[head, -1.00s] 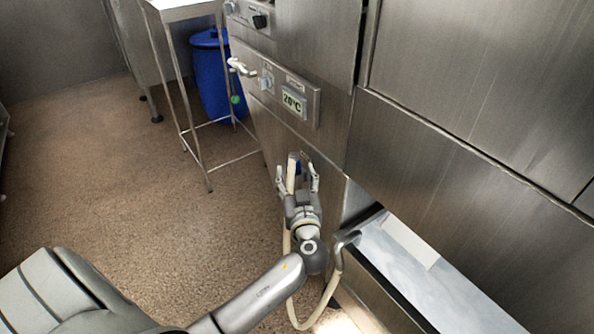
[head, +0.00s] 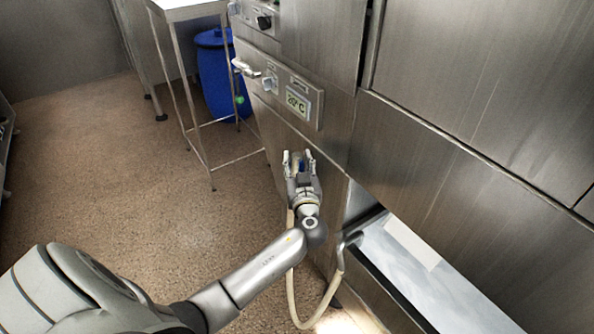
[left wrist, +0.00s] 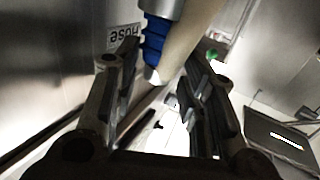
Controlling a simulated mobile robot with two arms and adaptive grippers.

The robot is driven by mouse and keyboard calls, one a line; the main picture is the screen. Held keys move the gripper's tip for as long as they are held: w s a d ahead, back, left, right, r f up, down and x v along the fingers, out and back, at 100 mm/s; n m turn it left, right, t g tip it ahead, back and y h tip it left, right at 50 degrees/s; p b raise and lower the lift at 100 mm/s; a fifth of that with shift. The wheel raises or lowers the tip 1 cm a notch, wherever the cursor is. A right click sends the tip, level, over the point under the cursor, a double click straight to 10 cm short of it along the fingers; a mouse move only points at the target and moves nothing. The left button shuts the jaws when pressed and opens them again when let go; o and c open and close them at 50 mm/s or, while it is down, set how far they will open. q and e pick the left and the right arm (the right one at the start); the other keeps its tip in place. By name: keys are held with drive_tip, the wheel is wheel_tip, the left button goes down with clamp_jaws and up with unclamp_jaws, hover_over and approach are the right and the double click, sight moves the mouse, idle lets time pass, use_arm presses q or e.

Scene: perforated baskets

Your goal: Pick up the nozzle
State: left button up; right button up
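The nozzle (left wrist: 157,38) has a blue ribbed body with a pale tip and a silver collar, and hangs at the top of the left wrist view. In the head view only a small blue part of it (head: 299,166) shows between my left fingers. My left gripper (head: 299,156) is at the steel cabinet front, its two fingers apart. In the left wrist view the left gripper (left wrist: 163,88) is open, and the nozzle's tip points into the gap between the fingers. I cannot tell whether a finger touches it. My right gripper is not in view.
A cream hose (head: 293,300) loops below my left arm, past a metal hook (head: 347,240). A "Hose" label (left wrist: 122,36) is on the steel panel. A blue barrel (head: 218,80) and steel table (head: 185,10) stand behind; the left floor is clear.

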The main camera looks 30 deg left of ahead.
use_arm(q)
clamp_jaws()
drive_tip(key=shift+r, duration=0.1)
